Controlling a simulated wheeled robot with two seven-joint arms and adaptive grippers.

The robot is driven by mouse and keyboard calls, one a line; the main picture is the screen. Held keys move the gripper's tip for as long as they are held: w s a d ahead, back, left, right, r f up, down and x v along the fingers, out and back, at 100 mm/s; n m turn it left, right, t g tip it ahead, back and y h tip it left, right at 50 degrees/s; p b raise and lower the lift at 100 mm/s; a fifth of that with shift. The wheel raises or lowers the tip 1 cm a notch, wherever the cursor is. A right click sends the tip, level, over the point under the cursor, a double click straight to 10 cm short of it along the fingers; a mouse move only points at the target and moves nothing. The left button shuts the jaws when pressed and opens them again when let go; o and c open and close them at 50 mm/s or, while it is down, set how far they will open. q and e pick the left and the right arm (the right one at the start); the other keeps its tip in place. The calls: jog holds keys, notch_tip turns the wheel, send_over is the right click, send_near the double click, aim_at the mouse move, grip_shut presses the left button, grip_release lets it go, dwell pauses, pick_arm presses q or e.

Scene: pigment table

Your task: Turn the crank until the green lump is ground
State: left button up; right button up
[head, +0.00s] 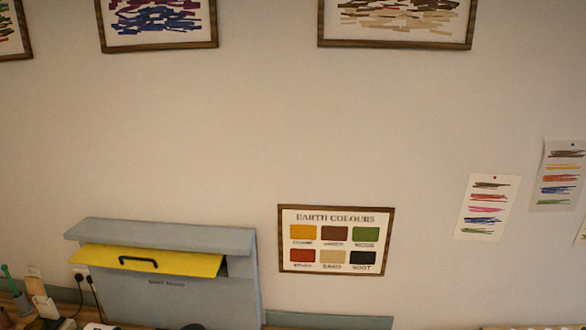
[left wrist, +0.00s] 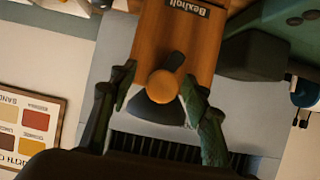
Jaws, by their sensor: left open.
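The left wrist view shows a wooden block labelled "Bexholt" (left wrist: 182,38), which looks like the body of the mill. A round orange-brown knob (left wrist: 162,87), apparently the crank's handle, stands in front of it. My left gripper (left wrist: 157,76) is open, with one dark green finger on each side of the knob and visible gaps between. I cannot tell how deep the knob sits between the fingers. The green lump is not visible in either view. In the head view neither gripper nor the mill shows.
A grey cabinet (head: 150,305) with a yellow flap (head: 190,263) stands against the wall in the head view. An "Earth Colours" chart (head: 335,212) hangs beside it. A dark teal object (left wrist: 245,60) lies close right of the block in the wrist view.

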pick_arm(q)
jog(key=shift+s, duration=0.1)
jog(key=s, duration=0.8)
jog(key=shift+s+a, duration=0.35)
jog(key=shift+s, duration=0.05)
